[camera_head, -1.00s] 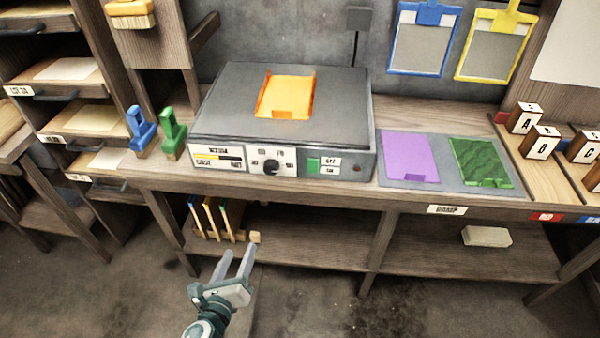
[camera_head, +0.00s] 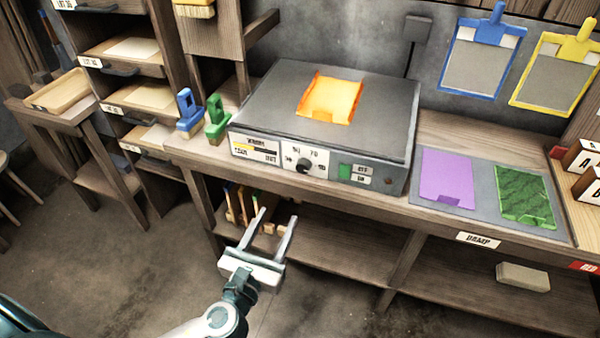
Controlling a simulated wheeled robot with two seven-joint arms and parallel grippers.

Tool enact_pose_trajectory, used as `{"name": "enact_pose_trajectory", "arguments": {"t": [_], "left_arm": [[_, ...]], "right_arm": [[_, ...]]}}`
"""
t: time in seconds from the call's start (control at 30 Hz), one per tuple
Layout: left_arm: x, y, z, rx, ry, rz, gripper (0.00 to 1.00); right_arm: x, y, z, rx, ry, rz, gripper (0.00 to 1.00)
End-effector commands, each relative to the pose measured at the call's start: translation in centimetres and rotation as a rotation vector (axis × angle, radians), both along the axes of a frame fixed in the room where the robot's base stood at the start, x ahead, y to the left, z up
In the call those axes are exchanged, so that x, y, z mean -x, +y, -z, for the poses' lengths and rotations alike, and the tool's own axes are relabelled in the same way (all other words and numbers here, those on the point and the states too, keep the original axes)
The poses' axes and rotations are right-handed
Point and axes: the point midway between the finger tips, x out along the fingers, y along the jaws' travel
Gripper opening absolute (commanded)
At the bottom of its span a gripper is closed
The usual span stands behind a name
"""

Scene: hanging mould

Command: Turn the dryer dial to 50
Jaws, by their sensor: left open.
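The dryer (camera_head: 262,110) is a grey box on the wooden bench, with an orange tray-like piece (camera_head: 330,97) on its flat top. Its front panel has a round black dial (camera_head: 303,166) with number marks around it; 70 is readable, but the pointer's setting is too small to tell. A green switch (camera_head: 345,171) is right of the dial. My left gripper (camera_head: 276,226) is open and empty, in front of the bench, lower in the picture than the dial and apart from it. My right gripper does not show.
Blue (camera_head: 188,112) and green (camera_head: 216,119) brushes stand left of the dryer. Purple (camera_head: 447,178) and green (camera_head: 525,196) sheets lie on a grey mat to its right. The bench's front edge (camera_head: 390,203) lies between my gripper and the panel. The lower shelf holds several slim upright items.

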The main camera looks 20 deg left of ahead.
Motion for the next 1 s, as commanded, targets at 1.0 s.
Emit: {"name": "enact_pose_trajectory", "arguments": {"t": [1.0], "left_arm": [[-15.4,-0.5,-0.1,0.000,-0.001,-0.001,0.49]], "right_arm": [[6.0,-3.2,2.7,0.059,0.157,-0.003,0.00]]}}
